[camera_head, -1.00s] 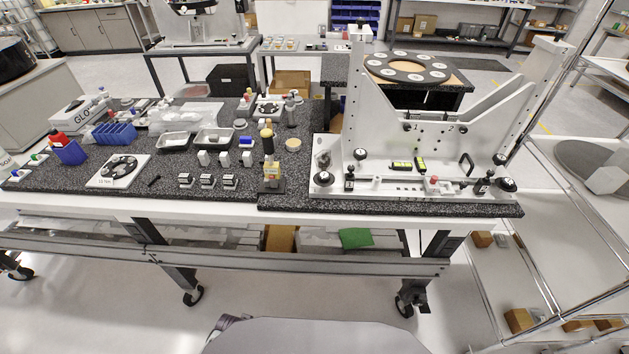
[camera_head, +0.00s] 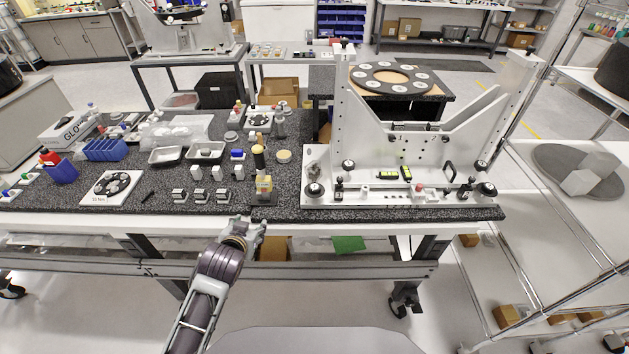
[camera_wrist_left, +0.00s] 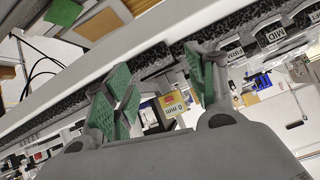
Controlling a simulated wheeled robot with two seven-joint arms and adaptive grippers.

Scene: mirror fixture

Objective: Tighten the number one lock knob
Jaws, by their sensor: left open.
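The white mirror fixture (camera_head: 428,197) stands on the right part of the dark speckled bench. Black round knobs sit on it: one at the front left (camera_head: 315,189), one behind it (camera_head: 348,165), one at the front right (camera_head: 487,189) and one at the right upright (camera_head: 482,165). Their numbers are too small to read, so I cannot tell which is number one. My left gripper (camera_head: 250,228) is open and empty at the bench's front edge, left of the fixture and apart from it. Its green-padded fingers show in the left wrist view (camera_wrist_left: 160,88). My right gripper is not in view.
A yellow-and-black upright tool (camera_head: 262,172) stands on the bench just beyond my left gripper. Small labelled blocks (camera_head: 201,196) stand to its left. A white plate with a black disc (camera_head: 110,187) lies further left. Floor space is open before the bench.

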